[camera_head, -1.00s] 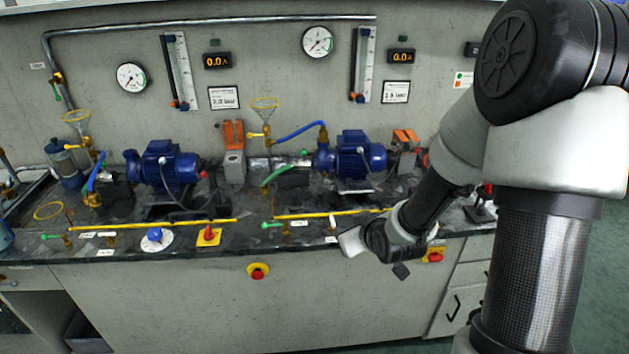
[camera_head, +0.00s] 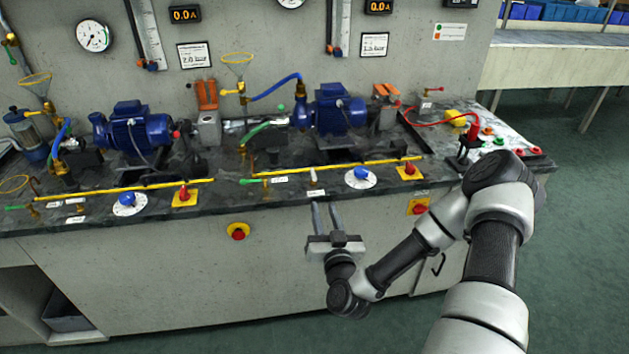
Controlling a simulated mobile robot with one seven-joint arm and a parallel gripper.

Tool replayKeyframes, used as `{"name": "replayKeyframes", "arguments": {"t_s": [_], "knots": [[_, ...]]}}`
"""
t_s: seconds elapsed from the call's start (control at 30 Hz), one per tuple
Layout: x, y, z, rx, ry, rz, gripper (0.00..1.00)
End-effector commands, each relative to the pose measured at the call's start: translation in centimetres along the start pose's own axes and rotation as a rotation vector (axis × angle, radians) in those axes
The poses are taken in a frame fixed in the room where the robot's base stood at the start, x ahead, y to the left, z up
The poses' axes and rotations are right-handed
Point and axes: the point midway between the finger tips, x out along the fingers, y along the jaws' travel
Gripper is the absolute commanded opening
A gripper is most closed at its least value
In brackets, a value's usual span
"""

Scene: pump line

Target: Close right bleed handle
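My gripper (camera_head: 324,207) is at the bench's front edge, fingers pointing up towards the right pump's valves. Its two fingers are apart with nothing between them. A small upright pale-tipped valve handle (camera_head: 314,178) stands just beyond the left fingertip, apart from it as far as I can see. A green lever (camera_head: 252,181) lies further left at the same yellow pipe. Another green lever (camera_head: 256,131) slants up beside the right blue pump (camera_head: 336,110). A yellow handle (camera_head: 228,92) sits below the funnel. The labels are too small to tell which is the bleed handle.
A blue dial (camera_head: 361,175) and a red knob on a yellow plate (camera_head: 408,170) stand right of the gripper. The yellow pipe (camera_head: 330,167) runs low behind the valves. A red stop button (camera_head: 418,208) is on the bench front. Free floor lies at right.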

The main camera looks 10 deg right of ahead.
Motion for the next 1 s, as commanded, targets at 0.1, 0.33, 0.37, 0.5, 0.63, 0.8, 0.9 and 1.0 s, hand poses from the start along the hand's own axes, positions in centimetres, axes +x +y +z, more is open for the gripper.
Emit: {"name": "replayKeyframes", "arguments": {"t_s": [0.1, 0.33, 0.37, 0.5, 0.63, 0.8, 0.9, 1.0], "knots": [[2.8, 0.1, 0.0, -0.001, 0.004, 0.002, 0.29], [7.8, 0.0, 0.1, -0.001, 0.003, 0.001, 0.29], [8.5, 0.0, 0.1, -0.001, 0.002, 0.000, 0.29], [11.1, 0.0, 0.1, -0.001, 0.001, 0.001, 0.29], [13.0, 0.0, 0.1, -0.001, 0.000, 0.000, 0.29], [14.1, 0.0, 0.1, 0.000, -0.001, -0.001, 0.29], [14.3, 0.0, 0.1, 0.000, -0.001, -0.001, 0.29], [14.3, 0.0, 0.1, 0.000, -0.002, -0.001, 0.29]]}}
